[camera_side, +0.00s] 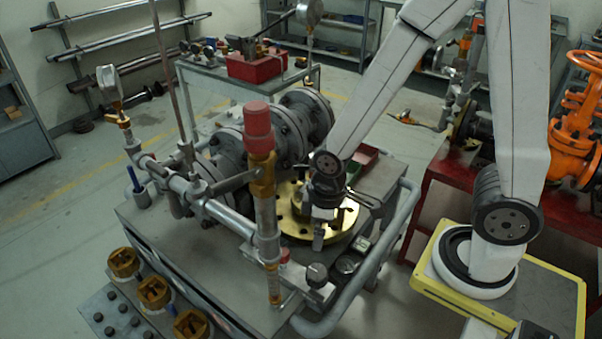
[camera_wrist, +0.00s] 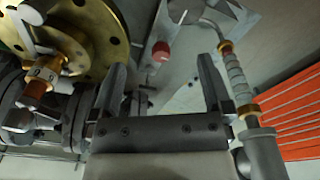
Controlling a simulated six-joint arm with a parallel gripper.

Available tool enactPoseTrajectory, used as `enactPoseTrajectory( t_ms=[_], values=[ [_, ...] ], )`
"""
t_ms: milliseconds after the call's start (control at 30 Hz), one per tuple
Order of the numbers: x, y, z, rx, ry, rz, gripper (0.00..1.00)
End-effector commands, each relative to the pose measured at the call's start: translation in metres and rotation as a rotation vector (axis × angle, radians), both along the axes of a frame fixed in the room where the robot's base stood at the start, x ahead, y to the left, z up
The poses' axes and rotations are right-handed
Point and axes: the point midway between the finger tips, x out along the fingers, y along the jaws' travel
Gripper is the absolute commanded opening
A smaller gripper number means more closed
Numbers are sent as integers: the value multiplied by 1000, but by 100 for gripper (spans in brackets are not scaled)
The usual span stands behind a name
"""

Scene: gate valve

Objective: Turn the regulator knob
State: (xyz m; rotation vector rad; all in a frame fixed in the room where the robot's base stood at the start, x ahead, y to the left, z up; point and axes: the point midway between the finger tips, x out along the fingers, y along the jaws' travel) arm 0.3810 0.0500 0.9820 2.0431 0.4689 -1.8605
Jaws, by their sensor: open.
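A small red knob (camera_wrist: 160,52) stands on a grey plate in the wrist view, between and beyond the fingertips. A small red part (camera_side: 284,254) and a dark round knob (camera_side: 317,273) show at the cart's front in the side view. I cannot tell for sure which is the regulator knob. My gripper (camera_side: 318,240) points down above the cart's front, beside the brass flange (camera_side: 288,225). In the wrist view my gripper (camera_wrist: 162,68) has its two fingers wide apart, with nothing between them; the red knob looks untouched.
A red-capped brass valve (camera_side: 257,125) on a vertical pipe stands left of my gripper. A gauge (camera_side: 347,264) and the cart's grey rail (camera_side: 385,240) are close by. In the wrist view a ribbed pipe (camera_wrist: 236,80) rises by the right finger.

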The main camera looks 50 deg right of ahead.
Motion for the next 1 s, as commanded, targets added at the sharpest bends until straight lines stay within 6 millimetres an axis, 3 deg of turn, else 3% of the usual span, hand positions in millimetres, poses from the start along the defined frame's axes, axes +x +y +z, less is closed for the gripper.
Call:
enactPoseTrajectory(
  t_ms=[100,300,733,1000],
  values=[
    [-8,15,-18,-16,46,150,100],
    [-16,27,-33,-29,83,293,100],
    [-16,29,-38,-30,87,310,100],
    [-17,28,-53,-30,89,309,100]
  ],
)
